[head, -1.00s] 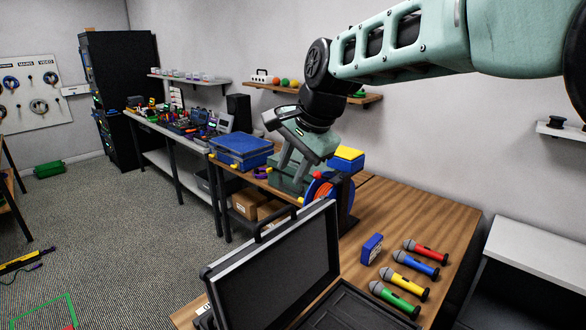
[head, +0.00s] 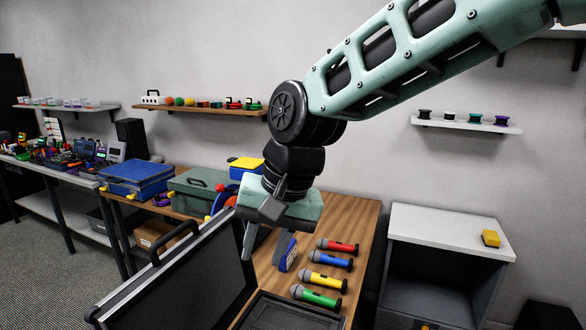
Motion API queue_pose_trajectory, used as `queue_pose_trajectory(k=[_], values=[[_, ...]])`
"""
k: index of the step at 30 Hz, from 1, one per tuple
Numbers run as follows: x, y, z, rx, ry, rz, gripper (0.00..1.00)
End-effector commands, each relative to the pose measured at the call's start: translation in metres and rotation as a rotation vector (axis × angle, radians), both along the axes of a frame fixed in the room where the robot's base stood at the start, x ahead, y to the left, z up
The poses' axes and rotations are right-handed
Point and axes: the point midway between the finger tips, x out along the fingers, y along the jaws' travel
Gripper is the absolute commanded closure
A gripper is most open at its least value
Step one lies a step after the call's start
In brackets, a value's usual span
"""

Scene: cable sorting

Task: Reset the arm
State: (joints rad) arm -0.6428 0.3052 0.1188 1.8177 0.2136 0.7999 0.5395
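My gripper (head: 264,252) hangs from my green arm, pointing down, over the wooden table (head: 353,217). Its two fingers are apart, and I see nothing held between them. A blue box (head: 288,256) shows just behind the right finger; I cannot tell whether they touch. The raised lid of the black case (head: 200,275) is in front of and left of the fingers.
A blue case (head: 136,178) and a green case (head: 190,190) sit at the left behind the arm. A white-topped cabinet (head: 440,227) with a yellow object (head: 491,238) stands at the right. Wall shelves (head: 200,109) run behind. Floor shows at lower left.

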Motion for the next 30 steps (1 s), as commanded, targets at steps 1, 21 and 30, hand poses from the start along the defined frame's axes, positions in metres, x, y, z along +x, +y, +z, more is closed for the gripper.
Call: queue_pose_trajectory(k=[1, 21, 30], values=[[-0.017, -0.018, -0.015, -0.018, -0.005, 0.046, 0.68], [-0.176, -0.185, -0.128, -0.245, -0.068, 0.587, 0.68], [-0.177, -0.186, -0.128, -0.246, -0.066, 0.591, 0.68]])
